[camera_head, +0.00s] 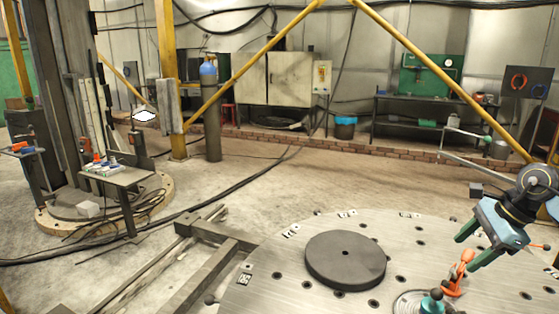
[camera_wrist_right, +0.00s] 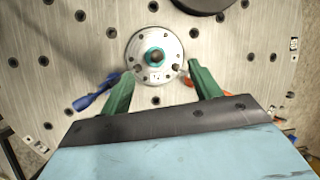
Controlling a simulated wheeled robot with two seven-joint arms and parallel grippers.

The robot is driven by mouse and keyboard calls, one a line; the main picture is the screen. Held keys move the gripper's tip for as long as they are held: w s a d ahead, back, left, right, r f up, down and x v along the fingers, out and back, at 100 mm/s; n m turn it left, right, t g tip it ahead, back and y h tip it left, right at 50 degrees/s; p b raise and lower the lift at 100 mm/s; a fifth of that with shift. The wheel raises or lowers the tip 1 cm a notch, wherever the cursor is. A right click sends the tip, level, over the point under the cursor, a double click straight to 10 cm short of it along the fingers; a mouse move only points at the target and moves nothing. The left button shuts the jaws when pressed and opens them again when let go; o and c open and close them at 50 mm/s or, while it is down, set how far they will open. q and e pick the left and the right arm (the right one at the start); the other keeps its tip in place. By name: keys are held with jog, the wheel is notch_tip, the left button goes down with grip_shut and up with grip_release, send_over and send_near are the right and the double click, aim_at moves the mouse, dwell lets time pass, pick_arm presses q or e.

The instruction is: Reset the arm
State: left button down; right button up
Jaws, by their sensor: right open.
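My right arm comes in from the right in the head view. Its gripper (camera_head: 474,248), with two green fingers and a pale blue body, hangs over the right part of the round metal table (camera_head: 270,277). The right wrist view also shows the gripper (camera_wrist_right: 160,76), its fingers spread wide with nothing between them. Ahead of the fingers there is a round flanged plate (camera_wrist_right: 140,72) with a teal knob (camera_wrist_right: 155,56). The knob also shows at the bottom edge of the head view (camera_head: 433,303). My left arm and gripper are not in view.
An orange clamp (camera_head: 459,272) stands on the table close to the right gripper. A dark disc (camera_head: 345,260) lies left of it. A blue-handled clamp (camera_wrist_right: 95,93) is left of the fingers in the wrist view. Open floor (camera_head: 330,185) lies behind the table.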

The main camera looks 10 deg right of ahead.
jog(key=b+x, duration=0.1)
jog(key=x, duration=0.8)
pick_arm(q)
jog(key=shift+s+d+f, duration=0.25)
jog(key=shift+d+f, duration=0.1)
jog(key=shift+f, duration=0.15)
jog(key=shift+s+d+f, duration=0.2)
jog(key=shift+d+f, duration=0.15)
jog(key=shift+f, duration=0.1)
pick_arm(e)
jog(key=shift+f, duration=0.35)
